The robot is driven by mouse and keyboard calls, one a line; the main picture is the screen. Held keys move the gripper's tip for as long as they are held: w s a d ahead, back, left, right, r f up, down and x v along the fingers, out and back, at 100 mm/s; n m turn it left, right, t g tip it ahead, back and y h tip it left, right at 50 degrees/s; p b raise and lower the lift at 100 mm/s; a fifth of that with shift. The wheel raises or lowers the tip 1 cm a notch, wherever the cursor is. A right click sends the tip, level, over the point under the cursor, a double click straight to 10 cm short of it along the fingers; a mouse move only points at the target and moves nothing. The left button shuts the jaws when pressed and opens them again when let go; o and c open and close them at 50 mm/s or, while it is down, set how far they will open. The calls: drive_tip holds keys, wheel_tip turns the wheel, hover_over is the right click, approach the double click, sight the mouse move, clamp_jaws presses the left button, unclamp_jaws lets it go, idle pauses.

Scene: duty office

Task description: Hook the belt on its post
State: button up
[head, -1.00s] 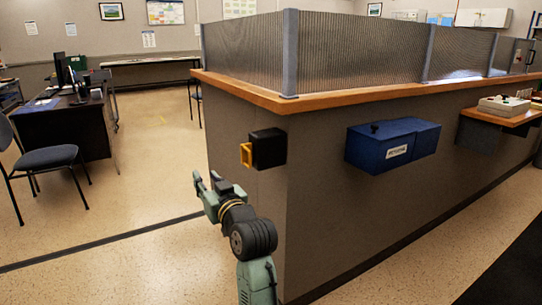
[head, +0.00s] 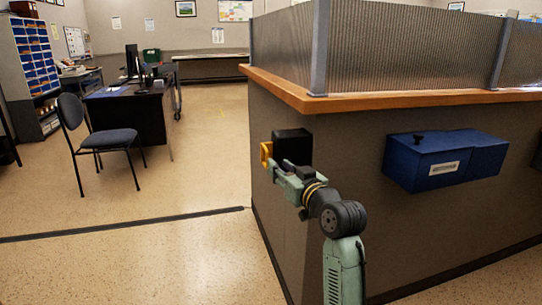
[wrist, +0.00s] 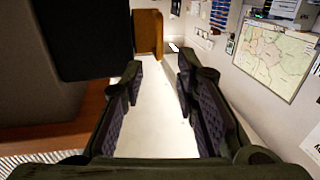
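A black box (head: 292,146) is fixed to the end of the counter wall, with a yellow belt end (head: 266,154) sticking out at its left. In the wrist view the dark box (wrist: 85,38) fills the upper left and the belt end (wrist: 149,33) shows orange-brown beside it. My gripper (head: 276,168) is just below and in front of the belt end in the head view. In the wrist view my gripper (wrist: 158,68) is open, with nothing between its fingers; the belt end lies ahead of the fingertips, apparently apart from them. I see no post in either view.
The counter's wooden ledge (head: 400,98) and ribbed screen (head: 400,45) rise above the box. A blue box (head: 445,160) juts from the wall at right. A chair (head: 103,140) and a desk (head: 128,122) stand at left. The floor between is clear.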

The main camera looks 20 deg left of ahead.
sight(267, 154)
drive_tip(key=p+x, duration=0.1)
drive_tip(key=x, duration=0.7)
drive_tip(key=shift+w+a+p, duration=0.2)
drive_tip(key=shift+a+p, duration=0.05)
drive_tip(key=shift+p, duration=0.1)
drive_tip(key=shift+c, duration=0.4)
clamp_jaws()
